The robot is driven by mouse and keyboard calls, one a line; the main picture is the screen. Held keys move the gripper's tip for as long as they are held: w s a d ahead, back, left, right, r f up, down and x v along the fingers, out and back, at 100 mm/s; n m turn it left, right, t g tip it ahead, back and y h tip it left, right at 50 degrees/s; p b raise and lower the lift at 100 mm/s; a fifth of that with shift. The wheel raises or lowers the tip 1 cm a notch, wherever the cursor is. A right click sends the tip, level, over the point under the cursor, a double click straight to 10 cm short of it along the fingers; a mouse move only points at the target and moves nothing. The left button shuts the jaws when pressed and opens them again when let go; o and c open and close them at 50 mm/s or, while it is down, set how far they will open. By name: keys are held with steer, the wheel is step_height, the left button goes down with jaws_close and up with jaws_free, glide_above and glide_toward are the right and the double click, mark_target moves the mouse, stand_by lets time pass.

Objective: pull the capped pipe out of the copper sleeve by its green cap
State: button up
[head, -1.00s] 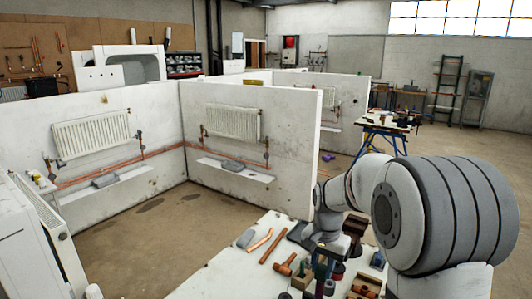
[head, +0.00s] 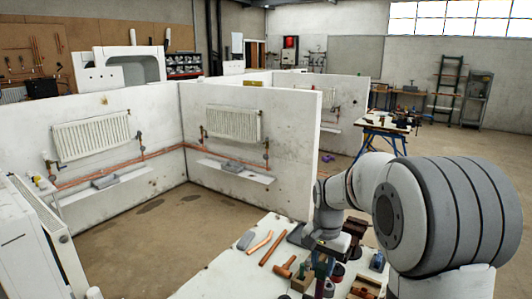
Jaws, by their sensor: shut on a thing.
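My gripper (head: 321,264) is over the white worktop (head: 218,276) at the lower middle of the head view, pointing down among small fittings. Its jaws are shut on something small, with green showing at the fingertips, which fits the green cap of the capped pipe. The cap's outline is too small to make out clearly. The pipe's body and the copper sleeve cannot be told apart from the cluttered parts below the fingers. I cannot tell how much of the pipe is inside the sleeve.
Left of my gripper lie a copper tee (head: 284,267), a straight copper pipe (head: 273,248), a bent copper piece (head: 260,242) and a grey block (head: 245,240). A blue item (head: 377,261) lies to the right. A white partition wall (head: 300,150) stands behind.

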steer(key=shift+r+p, duration=1.05)
steer(key=shift+r, duration=1.4)
